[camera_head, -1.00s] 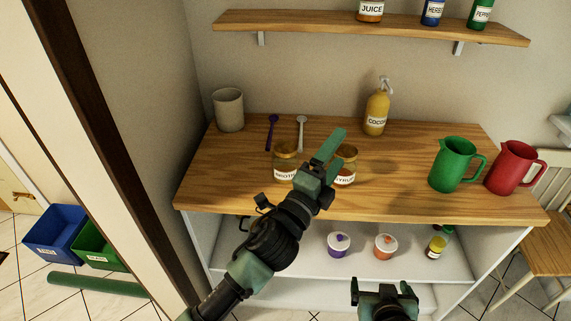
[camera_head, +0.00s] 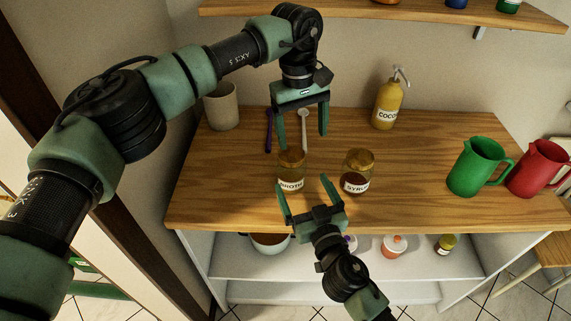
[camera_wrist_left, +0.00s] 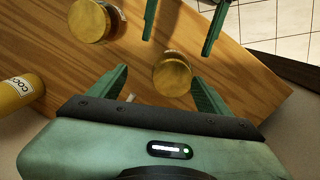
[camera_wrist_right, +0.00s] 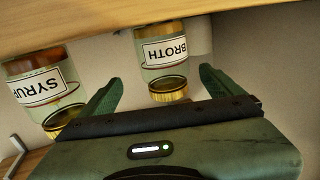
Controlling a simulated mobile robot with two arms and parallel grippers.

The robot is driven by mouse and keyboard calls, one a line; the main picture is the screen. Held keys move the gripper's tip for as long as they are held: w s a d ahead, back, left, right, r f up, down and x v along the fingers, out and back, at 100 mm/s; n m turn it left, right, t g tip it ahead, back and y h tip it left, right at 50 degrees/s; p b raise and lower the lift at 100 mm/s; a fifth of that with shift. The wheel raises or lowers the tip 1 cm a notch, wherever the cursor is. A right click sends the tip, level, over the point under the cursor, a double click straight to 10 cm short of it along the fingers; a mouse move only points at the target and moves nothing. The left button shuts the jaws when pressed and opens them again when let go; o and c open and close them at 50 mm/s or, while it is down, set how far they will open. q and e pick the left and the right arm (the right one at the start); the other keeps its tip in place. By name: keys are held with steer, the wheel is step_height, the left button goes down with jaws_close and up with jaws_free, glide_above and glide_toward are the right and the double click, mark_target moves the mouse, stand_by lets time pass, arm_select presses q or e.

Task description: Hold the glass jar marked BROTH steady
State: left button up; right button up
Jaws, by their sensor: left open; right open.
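The glass jar marked BROTH (camera_head: 291,172) stands upright on the wooden counter, with a gold lid and brownish contents. In the left wrist view its lid (camera_wrist_left: 172,73) shows between my left fingertips. My left gripper (camera_head: 302,132) is open, fingers pointing down, above and just behind the jar. My right gripper (camera_head: 305,189) is open in front of the jar, its fingers pointing toward it. In the right wrist view the BROTH jar (camera_wrist_right: 164,58) appears upside down between the fingers, which are apart from it. Neither gripper holds anything.
A SYRUP jar (camera_head: 357,172) stands close to the right of the BROTH jar. Behind are a purple spoon (camera_head: 268,130), a pale spoon (camera_head: 304,128), a beige cup (camera_head: 222,107) and a COCOA bottle (camera_head: 387,103). Green (camera_head: 477,168) and red (camera_head: 538,168) jugs stand at right.

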mark_target(290, 165)
arm_select(q)
steer(key=shift+w+a+r+y, duration=0.2)
steer(key=shift+a+r, duration=0.15)
steer(key=shift+a, duration=0.15)
steer(key=shift+w+a+r+y, duration=0.15)
steer(key=shift+a+r+y, duration=0.05)
steer(key=shift+a+r, duration=0.2)
arm_select(e)
steer(key=shift+a+r, duration=0.1)
steer(key=shift+a, duration=0.2)
arm_select(q)
steer(key=shift+a+r, duration=0.2)
steer(key=shift+a, duration=0.1)
arm_select(e)
steer(key=shift+w+a, duration=0.1)
steer(key=shift+w, duration=0.05)
steer(key=x, duration=0.7)
steer(key=shift+w+a+r, duration=0.1)
steer(key=shift+w, duration=0.15)
steer(key=shift+c, duration=0.2)
jaws_close()
arm_select(q)
steer(key=shift+m, duration=0.3)
